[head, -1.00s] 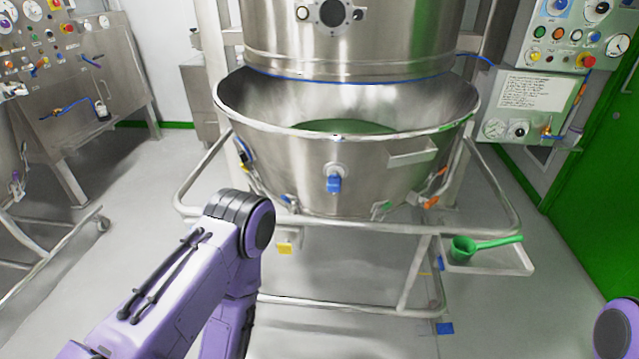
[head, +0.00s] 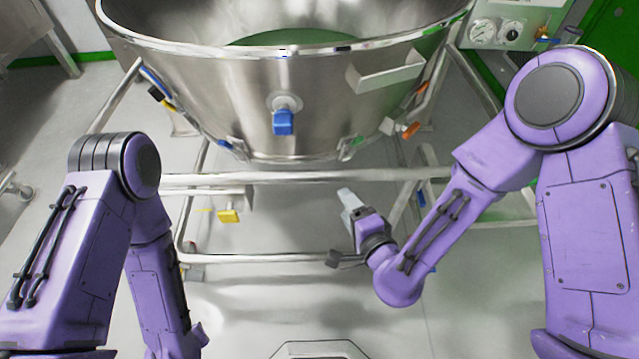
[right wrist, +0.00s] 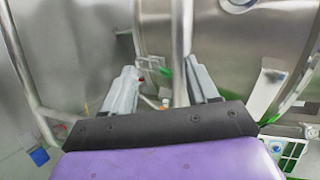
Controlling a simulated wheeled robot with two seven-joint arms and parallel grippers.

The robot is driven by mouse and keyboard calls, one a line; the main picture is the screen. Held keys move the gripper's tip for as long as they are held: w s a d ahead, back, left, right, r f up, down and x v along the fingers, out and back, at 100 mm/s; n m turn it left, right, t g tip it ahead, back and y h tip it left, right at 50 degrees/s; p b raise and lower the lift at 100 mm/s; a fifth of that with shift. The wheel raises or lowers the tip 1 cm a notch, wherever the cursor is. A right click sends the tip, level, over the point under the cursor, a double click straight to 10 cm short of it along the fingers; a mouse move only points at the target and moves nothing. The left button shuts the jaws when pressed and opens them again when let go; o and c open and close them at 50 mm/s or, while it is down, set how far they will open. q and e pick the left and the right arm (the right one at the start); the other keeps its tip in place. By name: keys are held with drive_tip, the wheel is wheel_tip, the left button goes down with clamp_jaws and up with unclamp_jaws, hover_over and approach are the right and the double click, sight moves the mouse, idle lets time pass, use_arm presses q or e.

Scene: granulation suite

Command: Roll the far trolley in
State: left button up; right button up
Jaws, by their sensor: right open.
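The trolley carries a wide steel bowl (head: 225,95) with green material inside. Its front handrail (head: 290,179) crosses below the bowl, and a lower frame tube (head: 260,258) runs near the floor. My right gripper (head: 343,229) is open and empty, just below and in front of the handrail in the head view. In the right wrist view, a steel tube (right wrist: 182,45) appears between the open fingers (right wrist: 161,84); I cannot tell whether they touch it. My left arm is at the left, folded down, and its gripper is not in view.
A blue fitting (head: 283,120) sticks out from the bowl's front. A yellow pedal (head: 229,216) hangs under the handrail. Part of a wheeled frame (head: 15,188) shows at the left edge. A panel with gauges (head: 505,30) is at upper right. Grey floor is clear in front.

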sight(320, 171)
drive_tip(key=shift+m+t+y, duration=0.3)
drive_tip(key=shift+t+y, duration=0.1)
drive_tip(key=shift+t, duration=0.1)
drive_tip(key=w+a+r, duration=0.2)
drive_tip(key=shift+w+a+r, duration=0.1)
drive_tip(key=shift+a+r, duration=0.05)
drive_tip(key=shift+a, duration=0.25)
drive_tip(key=p+x, duration=0.1)
drive_tip(key=x, duration=0.8)
clamp_jaws()
drive_tip(key=shift+w+d, duration=0.1)
drive_tip(key=shift+d, duration=0.05)
